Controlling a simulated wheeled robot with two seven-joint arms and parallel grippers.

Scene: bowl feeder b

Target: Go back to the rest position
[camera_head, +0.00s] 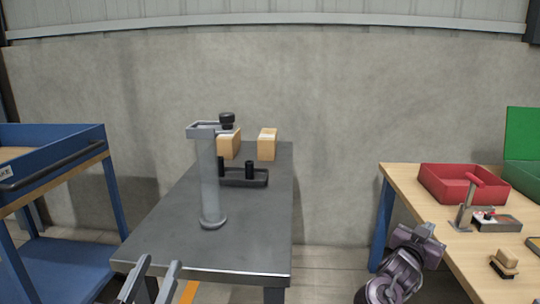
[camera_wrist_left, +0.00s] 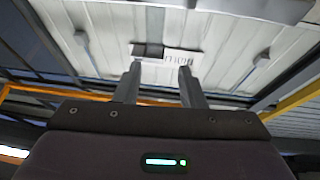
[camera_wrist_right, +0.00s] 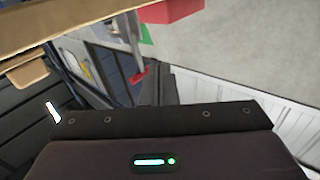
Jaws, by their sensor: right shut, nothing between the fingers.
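My left gripper (camera_head: 150,280) shows at the bottom left of the head view, in front of the near edge of the dark metal table. Its two fingers point upward and stand apart with nothing between them; the left wrist view shows the same gap (camera_wrist_left: 158,78) against the ceiling. My right gripper (camera_head: 432,242) is at the lower right of the head view, beside the left edge of the wooden table. In the right wrist view its fingers (camera_wrist_right: 158,86) are together and empty.
The wooden table (camera_head: 400,180) holds a red bin (camera_head: 450,188) and small fixtures. A blue cart (camera_head: 60,270) stands left. Floor shows between the tables.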

